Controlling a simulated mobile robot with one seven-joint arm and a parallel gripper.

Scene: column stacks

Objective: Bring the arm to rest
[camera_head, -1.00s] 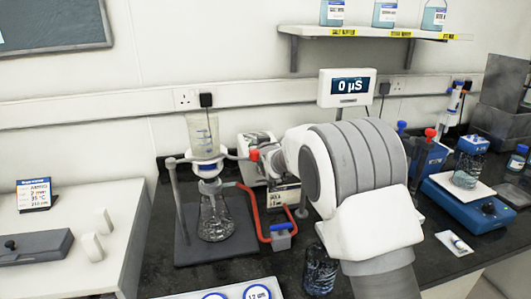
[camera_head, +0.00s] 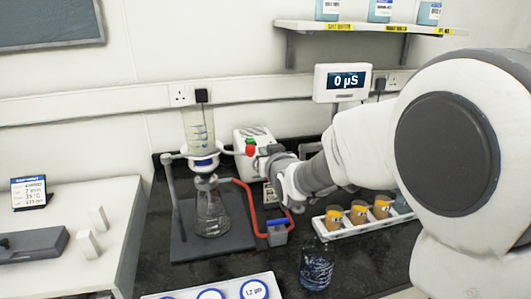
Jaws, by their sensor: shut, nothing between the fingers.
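My arm reaches in from the right and fills much of the right side of the head view. The glass column (camera_head: 199,130) stands upright in a holder with a blue-marked collar, above a conical flask (camera_head: 211,212) on a dark grey base plate.
A white rack (camera_head: 335,231) holds several orange-brown cups. A meter (camera_head: 343,83) reads 0 µS. My arm hides the right bench.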

